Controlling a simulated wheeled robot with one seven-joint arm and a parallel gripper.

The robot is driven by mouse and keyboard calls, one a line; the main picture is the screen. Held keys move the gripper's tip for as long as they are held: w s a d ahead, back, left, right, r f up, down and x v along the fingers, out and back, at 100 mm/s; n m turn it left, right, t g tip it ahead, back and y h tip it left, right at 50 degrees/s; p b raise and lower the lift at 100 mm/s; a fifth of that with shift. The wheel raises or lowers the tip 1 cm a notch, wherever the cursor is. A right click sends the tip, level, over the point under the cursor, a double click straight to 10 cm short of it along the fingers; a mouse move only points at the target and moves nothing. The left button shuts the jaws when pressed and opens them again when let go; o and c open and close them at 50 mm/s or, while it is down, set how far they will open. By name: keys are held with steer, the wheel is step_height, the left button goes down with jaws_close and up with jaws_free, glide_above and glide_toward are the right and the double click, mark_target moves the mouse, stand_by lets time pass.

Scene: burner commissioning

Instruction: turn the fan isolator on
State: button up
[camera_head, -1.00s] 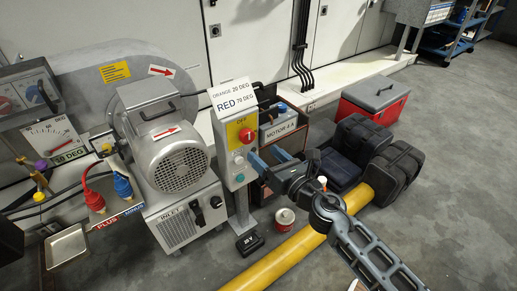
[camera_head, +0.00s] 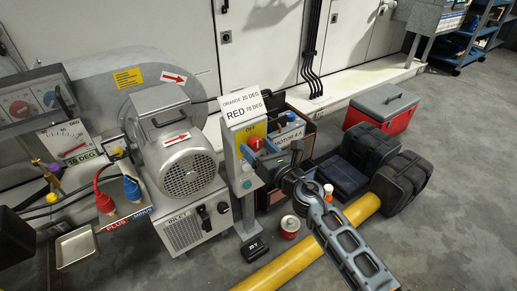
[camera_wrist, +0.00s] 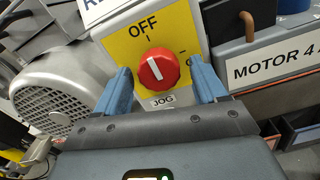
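The fan isolator is a red rotary knob (camera_head: 256,143) on a yellow plate (camera_wrist: 122,46) on the grey control post. In the wrist view the knob (camera_wrist: 157,69) shows a white pointer line, near upright, toward the OFF mark. Part of an ON label shows at the plate's right edge, partly hidden by a finger. A JOG label sits just below the knob. My gripper (camera_wrist: 162,88) is open, with one blue finger on each side of the knob and gaps visible between them. In the head view my gripper (camera_head: 258,152) is at the knob; contact cannot be told.
A green-white button (camera_head: 247,184) sits lower on the post. A sign reading RED 70 DEG (camera_head: 241,104) tops it. The fan motor (camera_head: 187,170) stands left, the MOTOR 4 A box (camera_head: 288,137) right.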

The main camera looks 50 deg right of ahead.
steer(key=c, duration=1)
steer(key=shift+m, duration=0.3)
steer(key=m+p, duration=0.1)
steer(key=m, duration=0.2)
steer(key=shift+a+r+m+p, duration=0.1)
steer(key=shift+r+m+p, duration=0.05)
steer(key=shift+m+p, duration=0.25)
steer(key=m+p, duration=0.1)
steer(key=m, duration=0.3)
steer(key=shift+p, duration=0.3)
steer(key=m+p, duration=0.2)
steer(key=m, duration=0.3)
steer(key=shift+r, duration=0.15)
steer(key=shift+m+p, duration=1.05)
steer(key=shift+m, duration=1.15)
